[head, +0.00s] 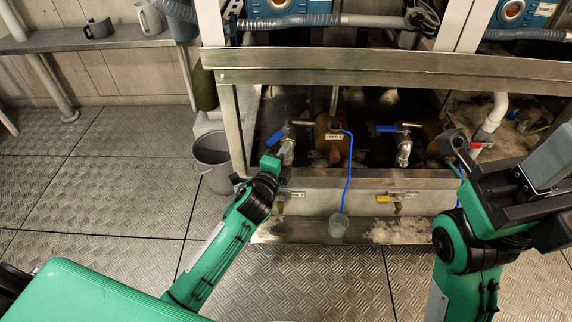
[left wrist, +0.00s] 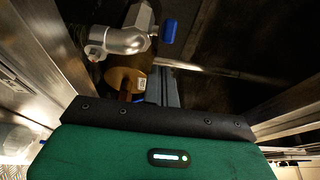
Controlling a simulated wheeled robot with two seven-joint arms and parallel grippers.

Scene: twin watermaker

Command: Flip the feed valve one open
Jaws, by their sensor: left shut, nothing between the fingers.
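In the head view, a silver valve (head: 287,151) with a blue lever (head: 275,138) stands at the left of the steel bay. Its lever slants down to the left. A similar valve (head: 404,150) with a level blue lever (head: 385,129) stands further right. I cannot read which one is feed valve one. My left gripper (head: 270,163) is shut and empty, just below and left of the left lever; contact is unclear. The left wrist view shows a silver valve (left wrist: 122,40), its blue lever (left wrist: 169,31) and my shut fingers (left wrist: 162,88). My right gripper (head: 456,143) is partly seen at right.
A steel rail (head: 380,66) crosses above the bay. A brown labelled vessel (head: 328,150) stands between the valves. A blue tube (head: 348,180) runs down to a clear cup (head: 338,226). A grey bucket (head: 212,155) stands left. The floor (head: 120,190) at left is clear.

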